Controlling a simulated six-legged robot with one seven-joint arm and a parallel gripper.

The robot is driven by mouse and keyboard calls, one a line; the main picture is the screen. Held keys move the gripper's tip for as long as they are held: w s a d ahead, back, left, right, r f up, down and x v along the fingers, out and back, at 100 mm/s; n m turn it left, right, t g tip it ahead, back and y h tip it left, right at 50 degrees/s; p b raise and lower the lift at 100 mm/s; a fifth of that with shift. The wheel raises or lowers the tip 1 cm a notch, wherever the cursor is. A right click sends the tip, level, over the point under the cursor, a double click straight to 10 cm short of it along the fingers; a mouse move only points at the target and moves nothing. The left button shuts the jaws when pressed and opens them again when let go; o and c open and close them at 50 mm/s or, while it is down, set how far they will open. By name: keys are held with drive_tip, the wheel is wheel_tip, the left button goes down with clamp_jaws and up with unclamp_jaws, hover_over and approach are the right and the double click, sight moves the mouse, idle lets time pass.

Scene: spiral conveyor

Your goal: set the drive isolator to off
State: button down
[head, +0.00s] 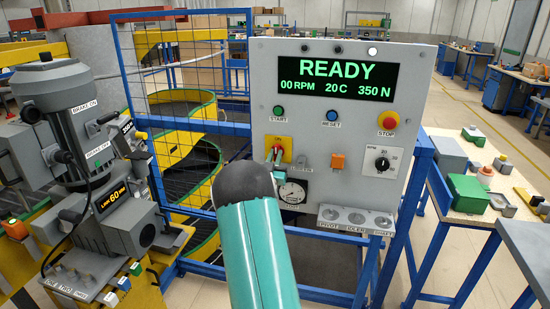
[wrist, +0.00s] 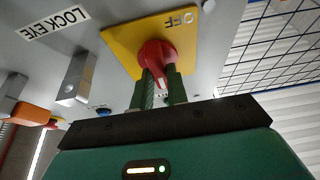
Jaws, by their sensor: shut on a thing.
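The drive isolator is a red rotary handle (wrist: 156,56) on a yellow plate (wrist: 119,40), marked OFF at one corner in the wrist view. In the head view its yellow plate (head: 286,142) sits on the left of the grey panel, below the START button. My gripper (wrist: 158,90) is shut on the red handle, one finger on each side of it. A pale mark on the handle lies between the fingers, on the side away from the OFF lettering. In the head view my arm hides most of my gripper and part of the handle.
The grey panel (head: 340,110) shows READY, 00 RPM. A lock eye (wrist: 77,78) stands beside the plate, with an orange part (head: 337,161) further right. A gauge (head: 292,192) is close below the plate. Blue mesh fencing (head: 170,60) stands left of the panel.

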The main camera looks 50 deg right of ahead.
drive_tip(key=shift+n+t, duration=0.3)
drive_tip(key=shift+n, duration=0.2)
drive_tip(key=n+t+y, duration=0.1)
drive_tip(key=n, duration=0.2)
drive_tip(key=n+t+y, duration=0.1)
drive_tip(key=n, duration=0.2)
drive_tip(key=shift+t, duration=0.3)
drive_tip(key=n+y, duration=0.1)
drive_tip(key=n, duration=0.2)
drive_tip(key=n+t+y, duration=0.1)
drive_tip(key=n, duration=0.2)
drive_tip(key=shift+s+r+y, duration=0.1)
drive_tip(key=shift+y, duration=0.2)
drive_tip(key=n+y, duration=0.1)
drive_tip(key=n, duration=0.1)
drive_tip(key=n+y, duration=0.1)
drive_tip(key=n, duration=0.2)
drive_tip(key=shift+n+t, duration=0.3)
drive_tip(key=shift+t, duration=0.1)
drive_tip(key=shift+n+g+y, duration=0.4)
drive_tip(key=shift+n+y, duration=0.3)
drive_tip(key=shift+n, duration=1.2)
drive_tip(key=c, duration=1.4)
unclamp_jaws()
drive_tip(key=shift+s, duration=0.1)
